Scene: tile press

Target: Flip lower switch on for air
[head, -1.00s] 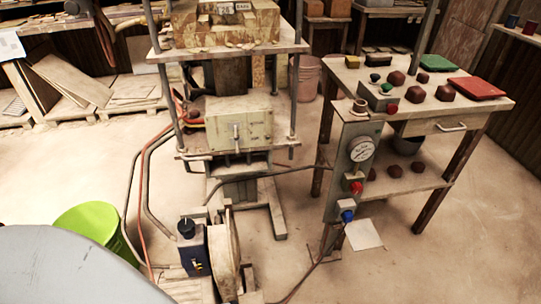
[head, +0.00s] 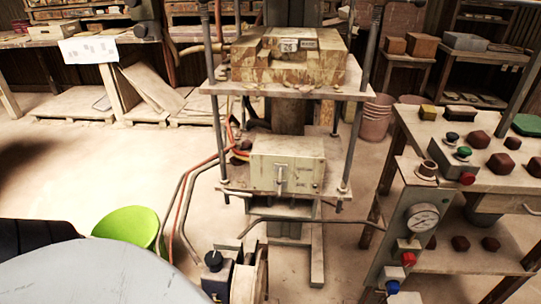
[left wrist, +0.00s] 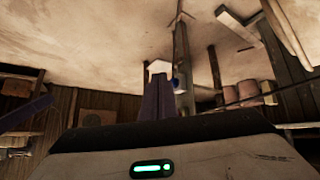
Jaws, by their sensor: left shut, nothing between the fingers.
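The grey control panel (head: 389,240) hangs on the side of the worktable at the right of the head view. It carries a round white gauge (head: 422,218), a red knob (head: 408,259) below it and a blue knob (head: 393,287) lowest, near the bottom edge. Which way the knobs are set is too small to tell. My left gripper (left wrist: 159,90) shows in the left wrist view as dark, shut fingers with nothing held. A pale patch and a small blue spot lie by its tips, unclear. My right gripper is not in view.
The press (head: 288,165) stands in the middle, with hoses beside it. A green bucket (head: 127,225) is at the left. The worktable (head: 405,125) holds several dark hexagonal tiles. Floor shows between press and worktable.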

